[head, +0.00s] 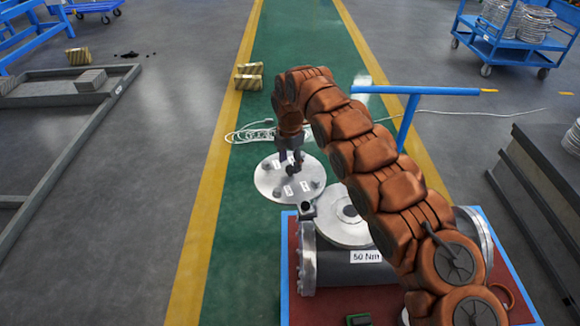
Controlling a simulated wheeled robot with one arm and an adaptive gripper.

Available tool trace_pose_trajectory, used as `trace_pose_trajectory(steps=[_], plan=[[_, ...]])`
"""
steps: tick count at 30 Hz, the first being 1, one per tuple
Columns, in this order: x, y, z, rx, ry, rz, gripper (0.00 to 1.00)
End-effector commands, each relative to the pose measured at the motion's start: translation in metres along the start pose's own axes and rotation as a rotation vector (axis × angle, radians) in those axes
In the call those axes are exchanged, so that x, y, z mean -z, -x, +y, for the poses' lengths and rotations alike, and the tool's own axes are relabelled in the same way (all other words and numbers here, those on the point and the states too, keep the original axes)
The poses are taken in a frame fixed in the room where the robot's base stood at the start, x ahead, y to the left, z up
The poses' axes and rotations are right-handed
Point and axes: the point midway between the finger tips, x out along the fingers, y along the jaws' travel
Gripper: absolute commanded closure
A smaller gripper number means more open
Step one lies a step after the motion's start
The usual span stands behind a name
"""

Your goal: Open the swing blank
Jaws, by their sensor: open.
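The swing blank (266,183) is a round, light-grey disc with several small white labels and dark knobs. It lies to the upper left of the round flange (330,228) on top of the grey shell (335,272). The flange's face and central hole are partly visible. A dark hinge-like piece (307,208) sits between disc and flange. My gripper (291,160) points down over the upper middle of the disc, with its jaws open. I cannot tell whether its fingers touch a knob. My brown arm hides part of the flange and shell.
The shell stands on a red platform (312,307) with blue edges; a "50 Nm" label (366,256) is on it. A blue T-shaped post (410,118) rises behind my arm. White cable (250,134) and striped blocks (248,77) lie beyond.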

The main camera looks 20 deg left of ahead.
Motion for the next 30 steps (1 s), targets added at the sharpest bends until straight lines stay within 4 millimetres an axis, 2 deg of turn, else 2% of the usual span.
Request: trace_pose_trajectory(steps=[3,10,21,30], plan=[[0.0,0.018,0.001,-0.002,0.001,-0.001,0.44],[0.0,0.046,0.001,-0.003,0.0,-0.001,0.44],[0.001,0.079,0.001,0.0,0.001,0.0,0.44],[0.0,0.091,0.001,-0.001,0.0,0.0,0.44]])
